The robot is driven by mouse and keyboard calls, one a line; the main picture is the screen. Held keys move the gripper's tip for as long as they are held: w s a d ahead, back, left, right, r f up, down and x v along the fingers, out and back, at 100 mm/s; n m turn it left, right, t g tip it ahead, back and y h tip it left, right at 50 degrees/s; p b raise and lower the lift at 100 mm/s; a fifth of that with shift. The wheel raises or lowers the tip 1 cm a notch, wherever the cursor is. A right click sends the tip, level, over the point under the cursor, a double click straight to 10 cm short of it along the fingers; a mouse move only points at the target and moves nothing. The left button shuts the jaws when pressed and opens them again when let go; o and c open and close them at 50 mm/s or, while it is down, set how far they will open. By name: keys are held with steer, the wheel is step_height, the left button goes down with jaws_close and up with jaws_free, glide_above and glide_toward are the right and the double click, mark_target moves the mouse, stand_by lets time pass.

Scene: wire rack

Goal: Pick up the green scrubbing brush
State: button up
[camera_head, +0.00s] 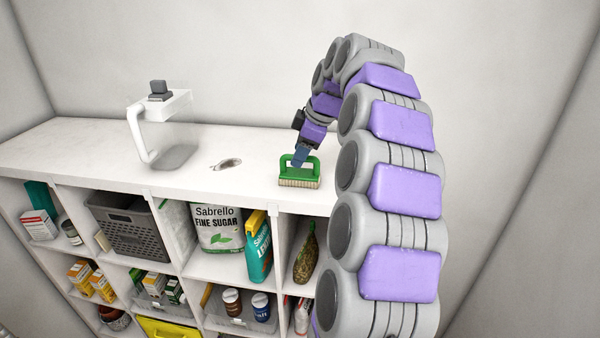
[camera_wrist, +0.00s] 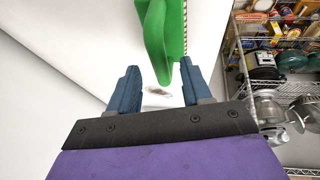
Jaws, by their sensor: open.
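The green scrubbing brush (camera_head: 299,183) sits upright on the white shelf top, bristles down and loop handle up. My gripper (camera_head: 299,160) reaches down to it from behind, with its blue fingers at the handle. In the wrist view, the brush (camera_wrist: 158,35) comes in from the top, and the low end of its handle hangs between the two open fingers of my gripper (camera_wrist: 159,66). A gap shows on both sides of the handle. I cannot tell whether either finger touches it.
A clear pitcher (camera_head: 170,140) with a white handle stands on the shelf top (camera_head: 75,145) at left. A small grey object (camera_head: 226,164) lies between pitcher and brush. Packed cubbies are below. The wrist view shows a loaded wire rack (camera_wrist: 240,70) at right.

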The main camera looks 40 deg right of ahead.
steer(key=shift+x, duration=1.1)
steer(key=shift+w+a+f, duration=0.1)
steer(key=shift+w+f, duration=0.1)
steer(key=shift+f, duration=0.15)
steer(key=shift+c, duration=0.3)
steer(key=shift+s, duration=0.1)
steer(key=shift+c, duration=0.7)
jaws_close()
